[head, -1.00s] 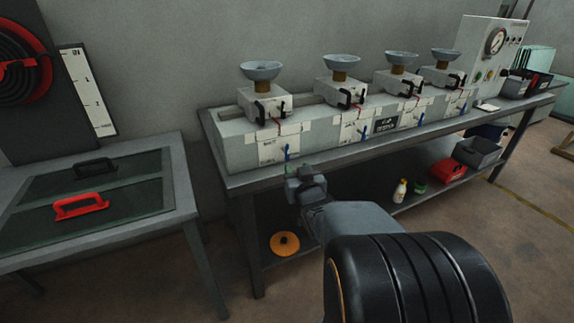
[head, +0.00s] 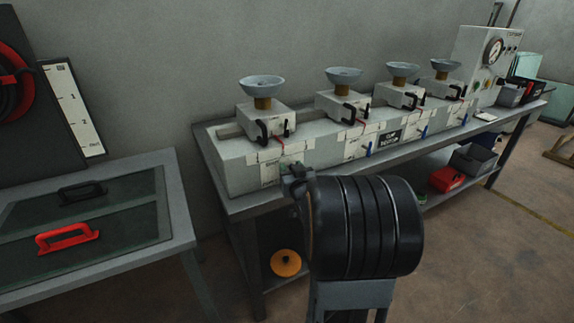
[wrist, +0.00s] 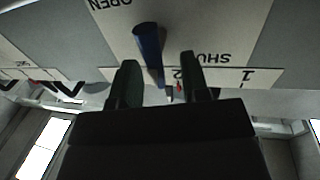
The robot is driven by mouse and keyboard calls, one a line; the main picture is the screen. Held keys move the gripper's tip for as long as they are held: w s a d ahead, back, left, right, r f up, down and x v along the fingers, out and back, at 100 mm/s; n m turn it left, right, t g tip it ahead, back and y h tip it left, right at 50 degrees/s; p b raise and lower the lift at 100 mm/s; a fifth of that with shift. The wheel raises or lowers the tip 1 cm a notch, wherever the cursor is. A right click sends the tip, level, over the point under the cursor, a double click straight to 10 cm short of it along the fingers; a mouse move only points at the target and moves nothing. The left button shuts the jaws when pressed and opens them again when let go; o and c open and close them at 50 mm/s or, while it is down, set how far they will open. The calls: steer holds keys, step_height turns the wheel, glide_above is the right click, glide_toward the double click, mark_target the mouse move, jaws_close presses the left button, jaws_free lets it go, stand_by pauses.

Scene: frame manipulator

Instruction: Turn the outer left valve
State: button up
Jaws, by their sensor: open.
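The outer left valve's blue lever (wrist: 148,45) shows in the wrist view, in front of a white label (wrist: 205,25) with OPEN and SHUT lettering, upside down in the picture. My gripper (wrist: 160,70) is open, with dark fingers on either side of the lever's lower end in the picture; I cannot tell whether they touch it. In the head view my gripper (head: 292,172) is at the front of the leftmost unit (head: 233,162) and hides that lever. The label there is partly covered.
Several grey units with cups stand along the bench (head: 245,204); other blue levers (head: 369,149) are to the right. A side table (head: 183,222) with a red handle (head: 67,238) stands at left. An orange disc (head: 286,263) lies on the lower shelf.

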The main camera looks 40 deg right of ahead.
steer(key=shift+w+d, duration=0.15)
steer(key=shift+w, duration=0.1)
jaws_close()
stand_by(0.3)
